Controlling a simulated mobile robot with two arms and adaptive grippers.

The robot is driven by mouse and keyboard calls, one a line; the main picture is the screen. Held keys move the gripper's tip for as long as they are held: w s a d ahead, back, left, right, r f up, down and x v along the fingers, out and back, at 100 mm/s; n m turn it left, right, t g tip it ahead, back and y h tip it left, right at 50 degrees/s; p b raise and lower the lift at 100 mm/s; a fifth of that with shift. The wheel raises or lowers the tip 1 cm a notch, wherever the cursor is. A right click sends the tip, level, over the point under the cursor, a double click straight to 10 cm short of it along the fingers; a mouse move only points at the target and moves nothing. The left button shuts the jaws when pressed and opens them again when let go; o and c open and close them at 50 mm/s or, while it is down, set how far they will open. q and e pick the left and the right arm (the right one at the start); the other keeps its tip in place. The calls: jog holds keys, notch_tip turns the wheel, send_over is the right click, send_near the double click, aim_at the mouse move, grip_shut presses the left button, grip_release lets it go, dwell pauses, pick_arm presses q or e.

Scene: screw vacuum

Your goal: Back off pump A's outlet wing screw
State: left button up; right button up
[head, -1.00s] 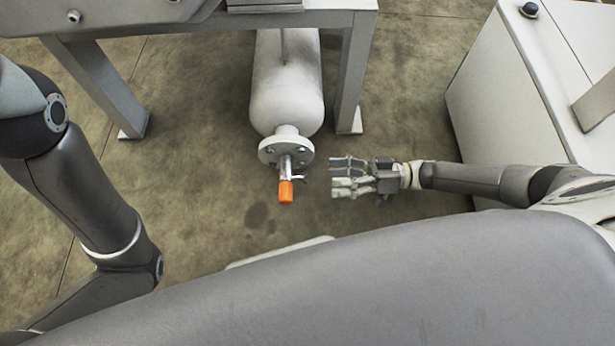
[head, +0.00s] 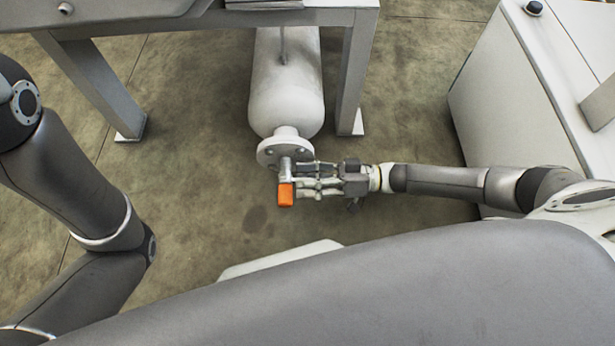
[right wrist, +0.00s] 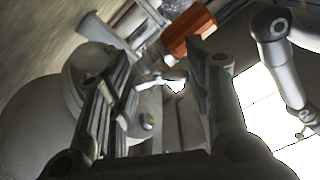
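The pump's outlet is a white flange (head: 284,151) at the end of a pale cylinder (head: 286,95), with a short metal stub and an orange cap (head: 286,194) pointing towards me. In the right wrist view the orange cap (right wrist: 188,36) is beyond the fingertips. My right gripper (head: 308,179) has its fingertips at the right side of the stub. In its wrist view the fingers (right wrist: 160,85) are spread, with a small silver wing-shaped part (right wrist: 158,78) between them; contact cannot be told. In the head view the fingers hide this part. My left gripper is out of view.
A grey metal frame (head: 349,75) stands over the cylinder, one leg close to its right. A white cabinet (head: 520,95) stands at the right, behind my right arm. The floor left of the outlet is clear.

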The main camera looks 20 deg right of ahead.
grip_shut()
